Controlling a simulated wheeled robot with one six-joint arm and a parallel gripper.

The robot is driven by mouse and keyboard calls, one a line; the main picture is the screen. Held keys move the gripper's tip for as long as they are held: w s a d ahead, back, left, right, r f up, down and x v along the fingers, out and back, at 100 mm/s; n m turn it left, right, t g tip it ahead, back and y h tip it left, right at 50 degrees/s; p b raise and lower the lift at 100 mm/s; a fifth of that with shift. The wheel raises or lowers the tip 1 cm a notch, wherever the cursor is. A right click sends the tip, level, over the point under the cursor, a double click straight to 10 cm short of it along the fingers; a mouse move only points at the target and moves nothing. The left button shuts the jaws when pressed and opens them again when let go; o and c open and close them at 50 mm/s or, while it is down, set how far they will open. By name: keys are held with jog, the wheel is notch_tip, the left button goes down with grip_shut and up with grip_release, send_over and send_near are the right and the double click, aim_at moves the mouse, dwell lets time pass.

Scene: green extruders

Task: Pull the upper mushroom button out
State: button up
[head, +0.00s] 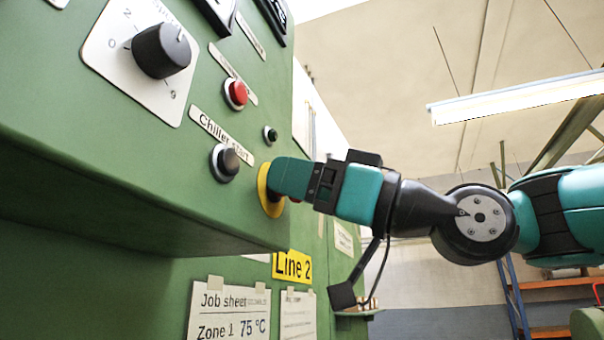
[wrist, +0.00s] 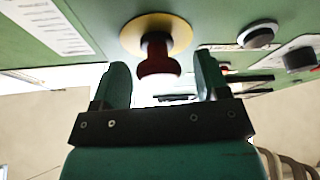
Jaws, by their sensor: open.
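A red mushroom button (wrist: 158,64) stands out from a round yellow plate (wrist: 134,36) on the green panel in the wrist view. My gripper (wrist: 161,70) is open, with one teal finger on each side of the red cap and a visible gap to both. In the head view my gripper (head: 281,180) is at the yellow plate (head: 265,196), and its finger hides most of the button. Only this one mushroom button shows, so I cannot tell from these frames whether it is the upper one.
A black push button (head: 229,161), a red push button (head: 237,93) and a black rotary knob (head: 162,50) are on the green panel (head: 120,150) to the left. A yellow Line 2 label (head: 292,265) and paper job sheets (head: 229,310) hang below.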

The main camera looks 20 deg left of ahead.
grip_shut()
jog(key=shift+d+b, duration=0.45)
jog(key=shift+b, duration=0.45)
grip_release()
jog(key=shift+d, duration=0.1)
jog(key=shift+f, duration=0.1)
